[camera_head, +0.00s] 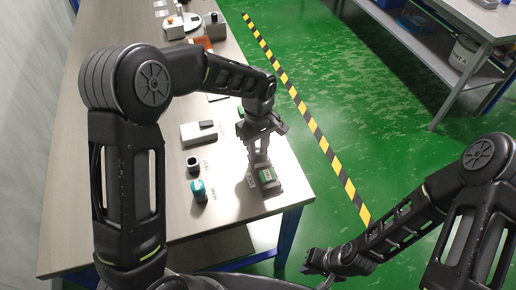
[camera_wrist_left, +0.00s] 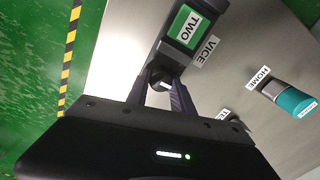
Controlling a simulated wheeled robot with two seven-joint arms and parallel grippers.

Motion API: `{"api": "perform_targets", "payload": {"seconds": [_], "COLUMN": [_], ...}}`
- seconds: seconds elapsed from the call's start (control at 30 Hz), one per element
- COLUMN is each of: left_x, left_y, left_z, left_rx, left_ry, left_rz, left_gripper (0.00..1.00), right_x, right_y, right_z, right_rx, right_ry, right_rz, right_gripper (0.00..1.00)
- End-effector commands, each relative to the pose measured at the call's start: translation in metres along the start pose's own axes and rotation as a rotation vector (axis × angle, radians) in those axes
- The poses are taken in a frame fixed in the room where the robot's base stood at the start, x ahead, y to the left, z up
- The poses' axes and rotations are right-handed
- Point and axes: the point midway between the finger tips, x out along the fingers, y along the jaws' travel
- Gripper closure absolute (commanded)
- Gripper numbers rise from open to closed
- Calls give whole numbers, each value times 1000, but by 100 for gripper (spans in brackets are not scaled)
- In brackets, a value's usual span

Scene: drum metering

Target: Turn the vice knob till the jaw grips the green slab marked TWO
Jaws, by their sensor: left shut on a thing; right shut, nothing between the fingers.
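The green slab marked TWO (camera_wrist_left: 187,27) sits in the dark vice (camera_wrist_left: 208,16) near the table's front right corner. The slab also shows in the head view (camera_head: 266,175). The VICE label (camera_wrist_left: 206,51) lies beside it. The vice knob (camera_wrist_left: 161,80) is dark with a pale mark, on the side of the vice facing my left wrist camera. My left gripper (camera_wrist_left: 163,88) is shut on the knob, one finger on each side. I cannot tell whether the jaw touches the slab. My right gripper (camera_head: 316,268) is shut and empty, beyond the table's front edge and low over the floor.
A teal cylinder (camera_head: 198,188) by the HOME label and a dark-topped piece (camera_head: 193,163) stand left of the vice. A pale box (camera_head: 199,134) lies behind them. The table's right edge drops to green floor with a striped line (camera_head: 312,128).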

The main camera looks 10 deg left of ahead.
Motion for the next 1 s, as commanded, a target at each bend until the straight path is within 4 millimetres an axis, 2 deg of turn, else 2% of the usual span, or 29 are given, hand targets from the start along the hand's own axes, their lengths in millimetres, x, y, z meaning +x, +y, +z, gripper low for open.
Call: {"api": "perform_targets", "payload": {"seconds": [0.53, 0.77, 1.0], "left_x": [0, 2, 2], "left_y": [0, 1, 2], "left_z": [0, 0, 1], "left_rx": [56, 182, 383], "left_ry": [0, 0, 0], "left_rz": [1, 2, 2], "left_gripper": [100, 100, 100], "right_x": [3, 9, 17], "right_y": [1, 3, 5], "right_z": [0, -1, -2], "right_rx": [-1, -2, -4], "right_ry": [1, 3, 5], "right_rz": [-1, -3, -5], "right_gripper": [100, 100, 100]}}
